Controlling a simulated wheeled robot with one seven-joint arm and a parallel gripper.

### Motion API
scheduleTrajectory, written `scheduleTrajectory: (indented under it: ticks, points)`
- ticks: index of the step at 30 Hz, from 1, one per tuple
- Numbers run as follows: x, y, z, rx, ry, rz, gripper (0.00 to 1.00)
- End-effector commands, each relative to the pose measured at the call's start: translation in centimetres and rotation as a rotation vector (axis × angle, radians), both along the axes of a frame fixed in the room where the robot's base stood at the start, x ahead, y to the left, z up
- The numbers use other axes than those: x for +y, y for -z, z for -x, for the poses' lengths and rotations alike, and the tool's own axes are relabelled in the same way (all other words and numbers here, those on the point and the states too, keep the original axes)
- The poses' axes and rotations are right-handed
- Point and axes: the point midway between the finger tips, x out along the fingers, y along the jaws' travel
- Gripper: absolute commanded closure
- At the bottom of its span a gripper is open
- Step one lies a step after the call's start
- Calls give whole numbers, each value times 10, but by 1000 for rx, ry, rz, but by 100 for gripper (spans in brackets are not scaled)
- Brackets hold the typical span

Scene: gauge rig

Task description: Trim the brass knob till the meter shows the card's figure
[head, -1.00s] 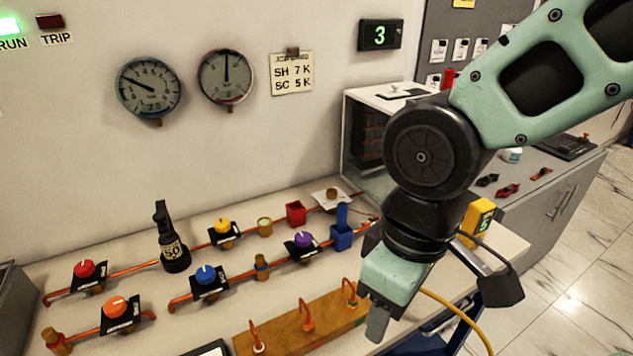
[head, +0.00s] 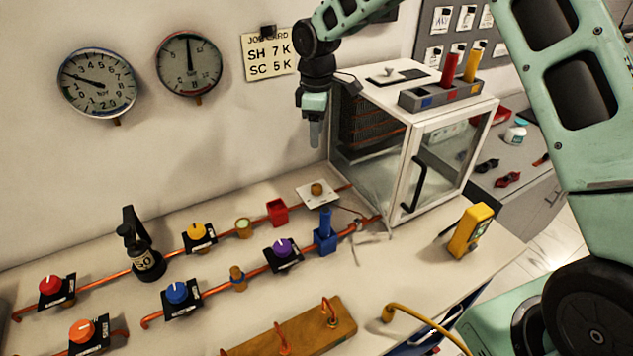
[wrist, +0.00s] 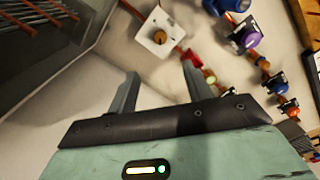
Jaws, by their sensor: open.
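The brass knob (head: 317,188) sits on a white square plate on the bench, at the end of the rear copper pipe. In the wrist view the knob (wrist: 159,37) lies ahead of the fingertips, between their lines. My gripper (head: 315,133) is open and empty, pointing down in the air above and behind the knob, apart from it. The job card (head: 268,58) on the wall reads SH 7 K and SC 5 K. A yellow handheld meter (head: 470,230) stands on the bench at right; its reading is not legible now.
A glass-doored cabinet (head: 378,150) stands close right of my gripper, with a grey holder on top. A red cup (head: 277,211) and blue valve (head: 325,238) are near the plate. Two round dials (head: 97,82) (head: 189,64) hang on the wall.

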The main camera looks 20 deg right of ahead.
Motion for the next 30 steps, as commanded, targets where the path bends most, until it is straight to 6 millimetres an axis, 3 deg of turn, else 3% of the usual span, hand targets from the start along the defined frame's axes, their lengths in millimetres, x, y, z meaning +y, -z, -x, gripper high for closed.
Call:
scheduleTrajectory:
  ticks: [5,21,30]
  points:
    - [0,21,0,3,-2,1,50]
    - [1,130,1,2,0,0,50]
    - [0,166,0,0,0,0,50]
